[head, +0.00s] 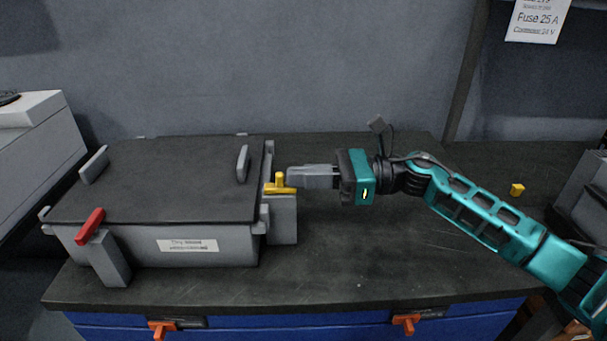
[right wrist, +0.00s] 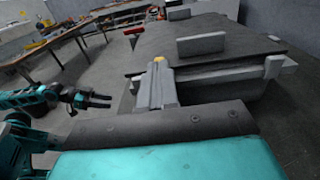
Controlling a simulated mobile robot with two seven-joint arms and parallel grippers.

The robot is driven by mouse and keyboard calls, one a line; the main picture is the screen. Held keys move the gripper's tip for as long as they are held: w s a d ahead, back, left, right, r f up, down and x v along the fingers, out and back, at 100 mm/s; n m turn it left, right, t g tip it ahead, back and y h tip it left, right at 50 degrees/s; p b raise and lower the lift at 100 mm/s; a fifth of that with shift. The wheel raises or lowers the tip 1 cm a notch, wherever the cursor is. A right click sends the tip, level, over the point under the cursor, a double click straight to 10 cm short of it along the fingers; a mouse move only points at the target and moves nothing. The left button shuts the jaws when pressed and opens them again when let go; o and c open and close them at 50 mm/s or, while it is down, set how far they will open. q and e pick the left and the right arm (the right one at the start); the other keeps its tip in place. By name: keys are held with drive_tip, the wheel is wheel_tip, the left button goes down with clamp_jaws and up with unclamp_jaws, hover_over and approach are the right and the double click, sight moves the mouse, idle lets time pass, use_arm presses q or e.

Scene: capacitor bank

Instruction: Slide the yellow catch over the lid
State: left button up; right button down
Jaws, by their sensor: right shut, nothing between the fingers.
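The yellow catch (head: 280,188) sits on top of a grey block (head: 284,222) at the right side of the grey box. It has a short upright knob and a flat bar. The dark flat lid (head: 165,190) lies on the box, with two grey handles. My right gripper (head: 289,176) is shut and empty, its fingertips close to the right of the knob; I cannot tell whether they touch. In the right wrist view the yellow knob (right wrist: 159,60) shows just beyond the fingertips. My left gripper (right wrist: 100,101) appears there at the left, open and empty, away from the box.
A red catch (head: 90,225) stands on a grey block at the box's front left. The dark bench top (head: 350,265) is clear in front of my right arm. A small yellow piece (head: 517,189) lies at the right. Orange handles (head: 406,322) are on the blue drawers below.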

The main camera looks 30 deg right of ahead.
sight(285, 186)
drive_tip(key=shift+a, duration=0.2)
drive_tip(key=x, duration=0.2)
drive_tip(key=shift+w+a+b, duration=0.2)
drive_tip(key=shift+a+b, duration=0.1)
drive_tip(key=shift+a, duration=0.05)
use_arm(q)
drive_tip(key=shift+s+d+f, duration=0.1)
drive_tip(key=shift+s+f, duration=0.05)
drive_tip(key=shift+f, duration=0.15)
